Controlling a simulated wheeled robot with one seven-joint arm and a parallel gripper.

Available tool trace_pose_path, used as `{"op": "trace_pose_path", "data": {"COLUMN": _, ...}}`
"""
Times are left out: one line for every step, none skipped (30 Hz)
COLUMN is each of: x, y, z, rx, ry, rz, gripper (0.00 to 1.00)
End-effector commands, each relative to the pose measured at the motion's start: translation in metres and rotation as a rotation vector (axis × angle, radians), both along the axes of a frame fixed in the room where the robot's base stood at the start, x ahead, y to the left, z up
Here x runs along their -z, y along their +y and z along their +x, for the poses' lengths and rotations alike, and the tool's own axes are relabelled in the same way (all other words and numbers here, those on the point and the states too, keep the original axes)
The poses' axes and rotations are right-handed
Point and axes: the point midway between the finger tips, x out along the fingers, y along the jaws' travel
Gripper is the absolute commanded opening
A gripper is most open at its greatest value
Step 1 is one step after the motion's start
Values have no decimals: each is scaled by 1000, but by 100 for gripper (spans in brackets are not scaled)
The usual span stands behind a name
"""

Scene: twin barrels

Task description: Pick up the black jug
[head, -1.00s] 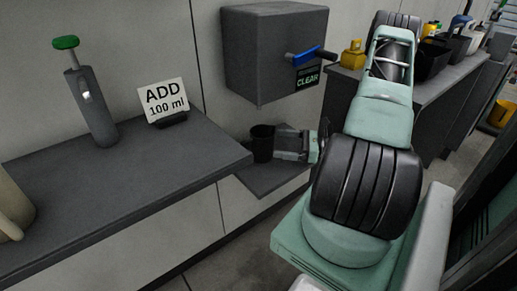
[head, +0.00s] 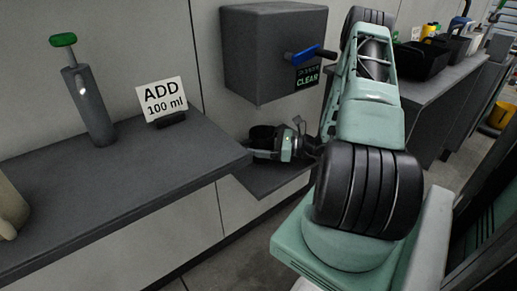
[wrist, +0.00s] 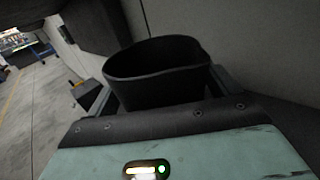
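The black jug (head: 262,135) stands upright on the low shelf under the grey wall box, partly hidden by my gripper. In the wrist view the jug's open black rim (wrist: 158,62) fills the space just ahead of the palm. My gripper (wrist: 168,88) is open, with one finger on each side of the jug. The fingers lie close to its sides; whether they touch it is not clear. In the head view my gripper (head: 272,148) reaches the jug from the right.
The grey wall box (head: 275,50) with a blue-handled lever (head: 313,53) hangs above the low shelf (head: 272,183). At left, the grey counter (head: 120,195) carries a green-topped bottle (head: 90,105) and an "ADD 100 ml" sign (head: 162,97). A bench (head: 432,95) with containers stands at right.

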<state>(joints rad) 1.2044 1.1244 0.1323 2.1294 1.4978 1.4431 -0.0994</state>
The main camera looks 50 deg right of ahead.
Motion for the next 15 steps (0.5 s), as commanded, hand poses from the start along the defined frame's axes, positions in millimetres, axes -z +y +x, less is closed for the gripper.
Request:
{"op": "trace_pose_path", "data": {"x": 0, "y": 0, "z": 0, "rx": 0, "ry": 0, "rz": 0, "gripper": 72}}
{"op": "trace_pose_path", "data": {"x": 0, "y": 0, "z": 0, "rx": 0, "ry": 0, "rz": 0, "gripper": 64}}
{"op": "trace_pose_path", "data": {"x": 0, "y": 0, "z": 0, "rx": 0, "ry": 0, "rz": 0, "gripper": 53}}
{"op": "trace_pose_path", "data": {"x": 0, "y": 0, "z": 0, "rx": 0, "ry": 0, "rz": 0, "gripper": 44}}
{"op": "trace_pose_path", "data": {"x": 0, "y": 0, "z": 0, "rx": 0, "ry": 0, "rz": 0, "gripper": 43}}
{"op": "trace_pose_path", "data": {"x": 0, "y": 0, "z": 0, "rx": 0, "ry": -1, "rz": 0, "gripper": 39}}
{"op": "trace_pose_path", "data": {"x": 0, "y": 0, "z": 0, "rx": 0, "ry": -1, "rz": 0, "gripper": 39}}
{"op": "trace_pose_path", "data": {"x": 0, "y": 0, "z": 0, "rx": 0, "ry": -1, "rz": 0, "gripper": 39}}
{"op": "trace_pose_path", "data": {"x": 0, "y": 0, "z": 0, "rx": 0, "ry": -1, "rz": 0, "gripper": 39}}
{"op": "trace_pose_path", "data": {"x": 0, "y": 0, "z": 0, "rx": 0, "ry": -1, "rz": 0, "gripper": 39}}
{"op": "trace_pose_path", "data": {"x": 0, "y": 0, "z": 0, "rx": 0, "ry": -1, "rz": 0, "gripper": 39}}
{"op": "trace_pose_path", "data": {"x": -1, "y": 0, "z": 0, "rx": 0, "ry": -1, "rz": 0, "gripper": 39}}
{"op": "trace_pose_path", "data": {"x": -1, "y": 0, "z": 0, "rx": 0, "ry": -1, "rz": 0, "gripper": 39}}
{"op": "trace_pose_path", "data": {"x": -2, "y": 0, "z": 0, "rx": 0, "ry": -1, "rz": 0, "gripper": 39}}
{"op": "trace_pose_path", "data": {"x": -3, "y": 0, "z": 0, "rx": 0, "ry": -1, "rz": 0, "gripper": 39}}
